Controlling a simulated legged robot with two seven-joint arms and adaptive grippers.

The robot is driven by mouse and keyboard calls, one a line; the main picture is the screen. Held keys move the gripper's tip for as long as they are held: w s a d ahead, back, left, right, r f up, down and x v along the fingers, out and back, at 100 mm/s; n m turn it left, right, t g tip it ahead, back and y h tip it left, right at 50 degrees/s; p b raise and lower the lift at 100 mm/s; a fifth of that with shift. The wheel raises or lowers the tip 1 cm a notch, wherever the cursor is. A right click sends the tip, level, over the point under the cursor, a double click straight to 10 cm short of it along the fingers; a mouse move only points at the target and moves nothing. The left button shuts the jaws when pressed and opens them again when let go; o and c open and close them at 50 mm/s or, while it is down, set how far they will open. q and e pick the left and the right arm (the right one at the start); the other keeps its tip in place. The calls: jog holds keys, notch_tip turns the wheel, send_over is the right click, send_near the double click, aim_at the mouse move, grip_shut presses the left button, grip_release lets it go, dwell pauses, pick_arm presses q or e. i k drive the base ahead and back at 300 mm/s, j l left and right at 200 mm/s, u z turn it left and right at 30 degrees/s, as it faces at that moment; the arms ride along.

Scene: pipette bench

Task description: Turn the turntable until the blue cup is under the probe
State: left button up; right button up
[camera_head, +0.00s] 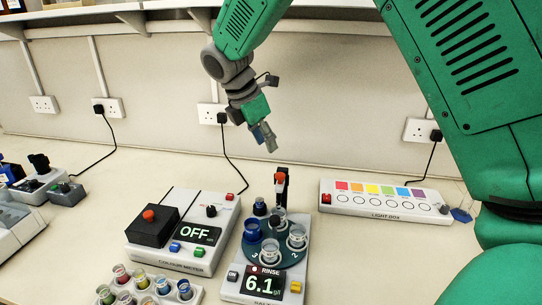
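The dark turntable (279,258) sits on the salt meter (246,285), left of the light box, with several cups on it. A clear cup (297,236) is on the right. The probe (281,190), dark with a red-orange top, stands at the turntable's back, above a pale cup (277,222). My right gripper (266,139) hangs above and behind the probe, apart from everything; its finger gap is unclear. My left gripper is not in view.
The colour meter (180,258) reads OFF on the left. Several coloured vials stand in a rack (196,292) at the front. The light box (385,206) is on the right. Bench behind the meters is clear except for cables.

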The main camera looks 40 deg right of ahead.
aim_at(289, 256)
jog(key=k+j, duration=0.8)
jog(key=j, duration=0.1)
